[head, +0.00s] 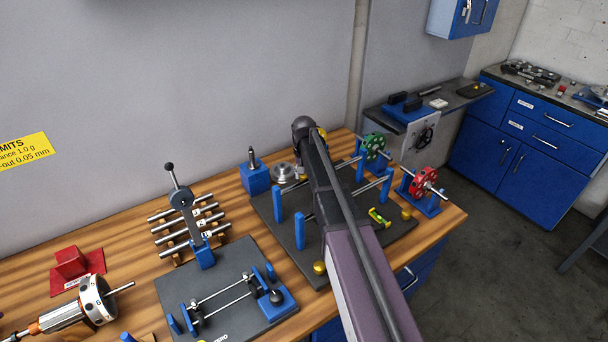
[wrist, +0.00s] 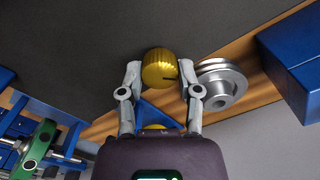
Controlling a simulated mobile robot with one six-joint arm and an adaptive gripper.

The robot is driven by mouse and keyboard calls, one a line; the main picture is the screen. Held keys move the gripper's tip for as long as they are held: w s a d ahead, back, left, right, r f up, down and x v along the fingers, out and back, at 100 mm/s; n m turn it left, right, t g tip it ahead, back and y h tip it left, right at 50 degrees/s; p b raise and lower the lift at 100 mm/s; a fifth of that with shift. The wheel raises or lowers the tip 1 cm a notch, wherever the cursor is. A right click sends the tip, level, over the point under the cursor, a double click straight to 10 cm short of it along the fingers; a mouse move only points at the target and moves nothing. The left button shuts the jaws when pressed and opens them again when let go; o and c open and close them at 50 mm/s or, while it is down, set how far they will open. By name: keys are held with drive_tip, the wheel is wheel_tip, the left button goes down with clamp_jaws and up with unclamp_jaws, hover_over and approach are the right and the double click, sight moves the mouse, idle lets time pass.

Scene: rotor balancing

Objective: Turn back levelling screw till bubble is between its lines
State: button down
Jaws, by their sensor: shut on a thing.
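In the wrist view my gripper (wrist: 160,75) is shut on a ribbed brass levelling screw (wrist: 160,66), with one finger on each side. The screw has a dark mark on its face. In the head view my arm hides this screw and most of the gripper. The yellow-green level (head: 379,217) lies on the dark base plate (head: 375,240) right of my arm. Its bubble is too small to place against the lines. Two other brass screws show at the plate's front (head: 319,268) and right corner (head: 406,214).
A grey stepped pulley (wrist: 222,85) sits close beside the held screw, near a blue block (wrist: 290,55). Blue posts (head: 299,231) with rails stand on the plate. A green rotor (head: 374,146) is behind; a red rotor (head: 424,181) stands at right.

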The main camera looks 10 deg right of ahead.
idle(0.3)
drive_tip(key=shift+c, duration=1.5)
unclamp_jaws()
drive_tip(key=shift+a, duration=0.1)
drive_tip(key=shift+m, duration=0.3)
